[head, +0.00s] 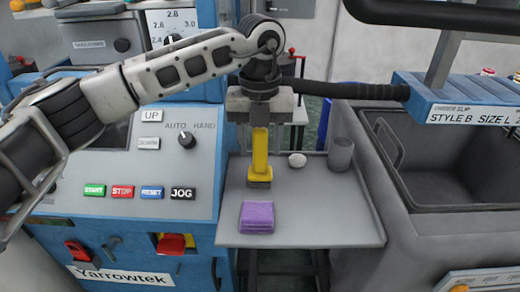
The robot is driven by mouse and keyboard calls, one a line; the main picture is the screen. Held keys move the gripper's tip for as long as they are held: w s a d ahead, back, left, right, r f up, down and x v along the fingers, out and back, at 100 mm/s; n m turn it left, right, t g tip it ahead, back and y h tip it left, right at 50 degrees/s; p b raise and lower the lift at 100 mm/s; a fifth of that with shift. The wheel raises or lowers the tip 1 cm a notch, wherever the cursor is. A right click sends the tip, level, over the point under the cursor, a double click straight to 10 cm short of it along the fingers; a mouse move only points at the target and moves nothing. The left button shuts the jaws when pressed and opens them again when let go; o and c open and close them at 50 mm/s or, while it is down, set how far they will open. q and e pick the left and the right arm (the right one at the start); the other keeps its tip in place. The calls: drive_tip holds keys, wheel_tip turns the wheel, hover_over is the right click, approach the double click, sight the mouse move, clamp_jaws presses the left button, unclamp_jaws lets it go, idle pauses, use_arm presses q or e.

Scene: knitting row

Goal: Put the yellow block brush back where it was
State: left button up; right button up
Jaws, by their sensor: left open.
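The yellow block brush (260,158) stands upright on the grey side shelf (330,220), its dark bristle end down. My left gripper (260,122) is directly above it, pointing down, with its jaws around or just at the top of the yellow handle. The jaws are open; the fingertips are partly hidden against the handle, so I cannot tell whether they touch it. My right gripper does not show.
A folded purple cloth (257,217) lies in front of the brush. The machine's button panel (140,165) borders the shelf at left, a grey bin (440,150) at right.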

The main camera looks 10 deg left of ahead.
use_arm(q)
wheel_tip(320, 180, up, 10)
drive_tip(key=shift+b, duration=0.4)
drive_tip(key=shift+s+f, duration=0.1)
